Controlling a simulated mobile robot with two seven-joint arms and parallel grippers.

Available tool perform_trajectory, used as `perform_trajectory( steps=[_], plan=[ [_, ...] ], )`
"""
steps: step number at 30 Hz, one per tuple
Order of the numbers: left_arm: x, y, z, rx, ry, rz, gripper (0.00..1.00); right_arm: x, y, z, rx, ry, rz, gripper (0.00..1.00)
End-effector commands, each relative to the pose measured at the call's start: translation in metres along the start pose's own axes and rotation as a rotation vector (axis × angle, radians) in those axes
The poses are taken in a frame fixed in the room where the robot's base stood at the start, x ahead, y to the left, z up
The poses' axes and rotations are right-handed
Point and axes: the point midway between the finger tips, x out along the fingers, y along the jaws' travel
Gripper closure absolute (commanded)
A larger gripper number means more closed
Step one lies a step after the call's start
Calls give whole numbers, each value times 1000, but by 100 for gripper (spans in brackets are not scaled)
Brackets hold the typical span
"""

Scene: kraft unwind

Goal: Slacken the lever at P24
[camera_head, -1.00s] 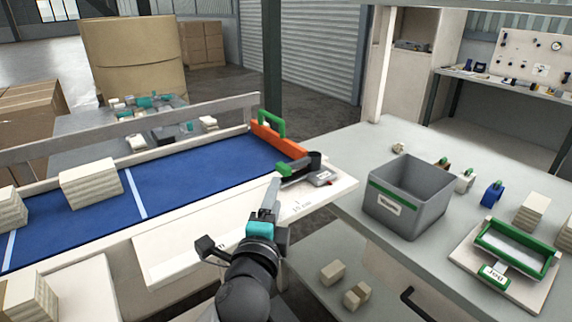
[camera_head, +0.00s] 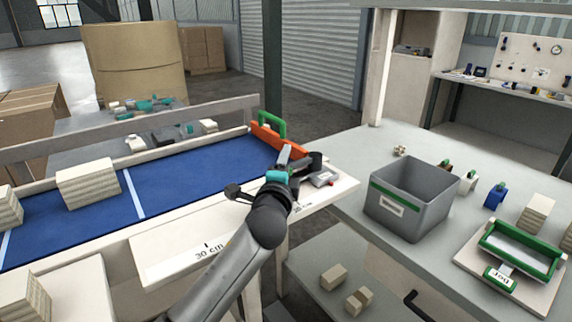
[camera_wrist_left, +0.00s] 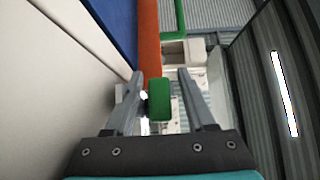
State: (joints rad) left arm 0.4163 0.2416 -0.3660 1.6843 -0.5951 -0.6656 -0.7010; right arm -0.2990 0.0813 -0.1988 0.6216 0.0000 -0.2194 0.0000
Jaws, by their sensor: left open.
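The green lever end (camera_wrist_left: 159,100) shows in the left wrist view between the two fingers of my left gripper (camera_wrist_left: 161,76). The fingers are open, with a gap on its right side; contact on the left cannot be told. In the head view my left gripper (camera_head: 287,156) is over the dark clamp (camera_head: 314,164) at the belt's right end and hides the lever. An orange bar (camera_head: 272,139) with a green handle (camera_head: 283,127) stands across the belt end; the bar also shows in the wrist view (camera_wrist_left: 149,40). No P24 label is readable. My right gripper is not in view.
The blue belt (camera_head: 190,182) carries pale wooden blocks (camera_head: 87,184). A white ledge (camera_head: 170,250) runs along its front. A grey bin (camera_head: 433,209), a green-framed tray (camera_head: 549,268) and small parts stand on the right table. A green post (camera_head: 272,70) rises behind the belt end.

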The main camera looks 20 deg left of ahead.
Motion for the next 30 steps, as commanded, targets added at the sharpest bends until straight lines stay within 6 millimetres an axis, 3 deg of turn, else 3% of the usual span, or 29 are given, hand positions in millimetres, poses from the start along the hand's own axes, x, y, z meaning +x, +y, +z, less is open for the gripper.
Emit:
perform_trajectory(
  steps=[11, 25, 30],
  plan=[
    [3, 0, 0, -1, 1, 0, 46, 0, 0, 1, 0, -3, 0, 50],
    [3, 0, 0, 0, 0, 0, 99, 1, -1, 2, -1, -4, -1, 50],
    [3, 0, 0, 0, 0, 1, 100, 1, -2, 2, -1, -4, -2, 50]
  ],
)
